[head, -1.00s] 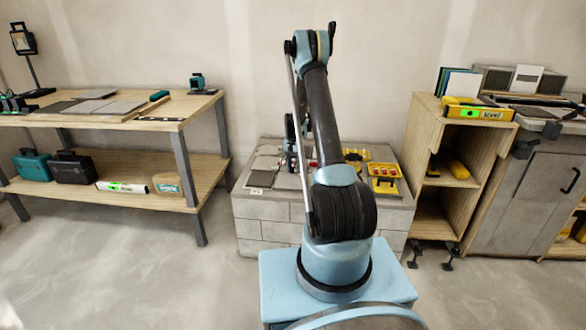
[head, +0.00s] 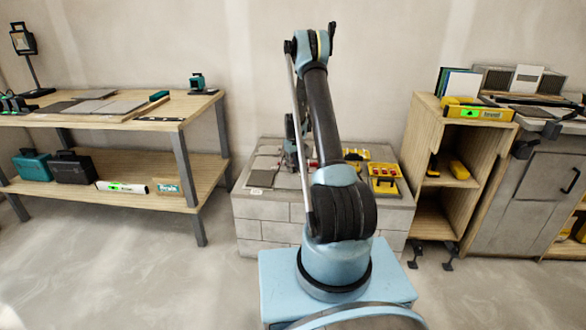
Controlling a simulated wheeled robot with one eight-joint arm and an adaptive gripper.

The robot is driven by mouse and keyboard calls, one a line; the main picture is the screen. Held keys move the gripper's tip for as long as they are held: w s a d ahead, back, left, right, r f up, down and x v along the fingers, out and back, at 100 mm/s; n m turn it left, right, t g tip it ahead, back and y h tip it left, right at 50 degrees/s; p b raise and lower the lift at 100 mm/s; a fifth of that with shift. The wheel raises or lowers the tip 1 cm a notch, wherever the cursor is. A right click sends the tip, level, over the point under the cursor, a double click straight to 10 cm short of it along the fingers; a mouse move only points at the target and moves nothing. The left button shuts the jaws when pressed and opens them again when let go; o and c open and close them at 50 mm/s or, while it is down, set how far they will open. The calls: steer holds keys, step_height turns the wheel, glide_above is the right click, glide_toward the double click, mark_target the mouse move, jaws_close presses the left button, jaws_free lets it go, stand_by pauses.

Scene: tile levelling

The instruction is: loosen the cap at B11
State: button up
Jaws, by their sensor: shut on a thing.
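My gripper (head: 291,158) is low over the tiled block's top, just left of my arm's dark link. It is small and partly hidden, and its fingertips are hard to make out. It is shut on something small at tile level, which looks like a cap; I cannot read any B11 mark. The rest of the tiles behind my arm is hidden.
Yellow trays (head: 384,186) with red and dark parts sit on the block's right side. A wooden shelf unit (head: 425,120) stands close on the right, a workbench (head: 190,112) on the left. Floor between the bench and block is clear.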

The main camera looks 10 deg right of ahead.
steer(key=n, duration=0.5)
steer(key=shift+w+n, duration=0.1)
steer(key=shift+n, duration=0.2)
steer(key=n, duration=0.5)
steer(key=shift+n, duration=0.4)
steer(key=o, duration=1.1)
step_height(320, 180, up, 12)
steer(key=shift+f, duration=0.1)
